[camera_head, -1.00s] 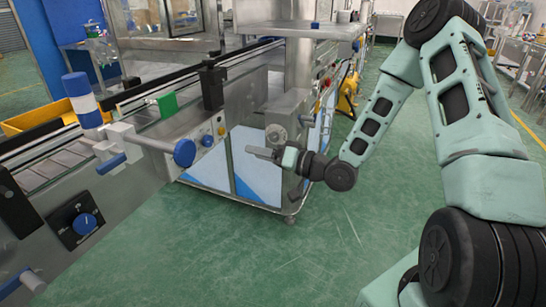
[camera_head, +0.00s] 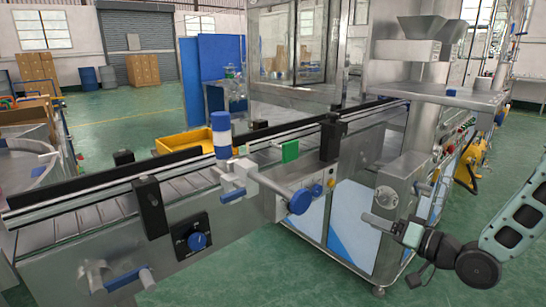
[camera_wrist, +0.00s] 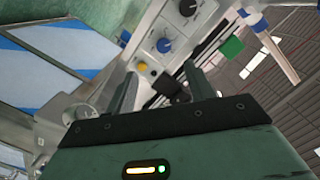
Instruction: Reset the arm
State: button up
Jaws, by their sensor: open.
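My gripper (camera_head: 387,226) is at the lower right of the head view, at the end of my green arm, in front of the machine's steel housing. In the wrist view my gripper (camera_wrist: 163,88) shows two dark fingers spread apart with nothing between them. The machine's front panel with blue knobs and a yellow button (camera_wrist: 142,67) lies beyond the fingers. Whether the fingers touch the machine cannot be told.
A conveyor (camera_head: 100,213) runs across the head view, with a blue and white cylinder (camera_head: 221,135) and a green block (camera_head: 290,151) along it. A yellow tray (camera_head: 185,142) sits behind. Open green floor (camera_head: 300,275) lies in front of the machine.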

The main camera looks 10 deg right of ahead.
jog(key=s+a+r+n+g+h+p, duration=0.2)
jog(key=s+a+n+g+h+p, duration=0.1)
jog(key=a+g, duration=0.15)
jog(key=s+a+r+n+g+h+p, duration=0.2)
jog(key=s+a+n+g+h, duration=0.1)
jog(key=a, duration=0.3)
jog(key=s+a+r+g+h+p, duration=0.1)
jog(key=s+r+g, duration=0.1)
jog(key=s+r, duration=0.2)
jog(key=s+a+r+n+g+h+p, duration=0.1)
jog(key=s+r, duration=0.3)
jog(key=s, duration=0.6)
jog(key=s+a+r+n+g+h+p, duration=0.1)
jog(key=s+a+r+g+p, duration=0.2)
jog(key=s, duration=0.5)
jog(key=shift+a+r+h, duration=0.25)
jog(key=shift+r+h, duration=0.05)
jog(key=shift+r, duration=0.3)
